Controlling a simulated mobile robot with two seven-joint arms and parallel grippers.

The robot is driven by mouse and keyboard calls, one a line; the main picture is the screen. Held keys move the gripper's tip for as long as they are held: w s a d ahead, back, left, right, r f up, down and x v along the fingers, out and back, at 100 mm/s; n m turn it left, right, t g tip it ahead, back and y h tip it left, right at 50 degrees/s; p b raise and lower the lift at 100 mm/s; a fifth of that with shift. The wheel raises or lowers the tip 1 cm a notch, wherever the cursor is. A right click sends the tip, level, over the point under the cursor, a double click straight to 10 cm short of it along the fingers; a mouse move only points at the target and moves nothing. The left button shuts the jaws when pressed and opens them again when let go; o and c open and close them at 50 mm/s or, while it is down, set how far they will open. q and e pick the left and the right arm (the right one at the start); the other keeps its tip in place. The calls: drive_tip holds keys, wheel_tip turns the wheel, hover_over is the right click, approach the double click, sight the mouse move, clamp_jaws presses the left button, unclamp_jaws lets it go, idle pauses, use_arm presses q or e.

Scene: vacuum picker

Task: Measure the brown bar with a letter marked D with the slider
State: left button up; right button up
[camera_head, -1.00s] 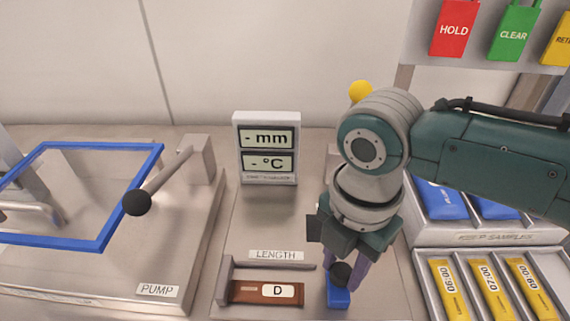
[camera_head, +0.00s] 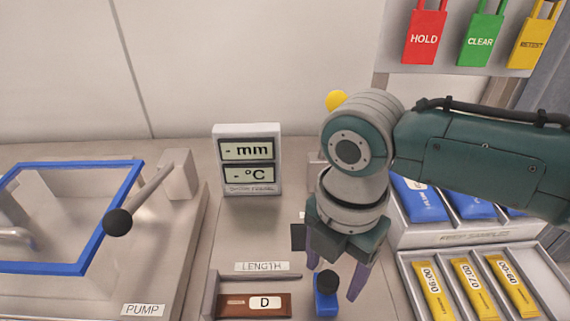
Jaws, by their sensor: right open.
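The brown bar (camera_head: 235,305) marked D lies in the length gauge (camera_head: 211,293), below the LENGTH label, at the bottom of the head view. The slider (camera_head: 326,301) is blue with a black knob (camera_head: 327,281) and stands to the right of the bar, with a gap between them. My right gripper (camera_head: 332,282) is open, pointing down, with its purple fingers on either side of the knob. I cannot tell whether they touch it. The display (camera_head: 248,160) behind shows "- mm" and "- °C". My left gripper is out of view.
A pump station with a blue frame (camera_head: 103,232) and a black-knobbed lever (camera_head: 118,222) stands at the left. Trays with blue packs (camera_head: 466,204) and yellow bars (camera_head: 468,285) are at the right. Red, green and yellow tags (camera_head: 481,42) hang above.

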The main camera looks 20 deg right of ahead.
sight(332, 277)
wheel_tip(332, 277, up, 9)
drive_tip(key=p, duration=0.1)
idle(0.5)
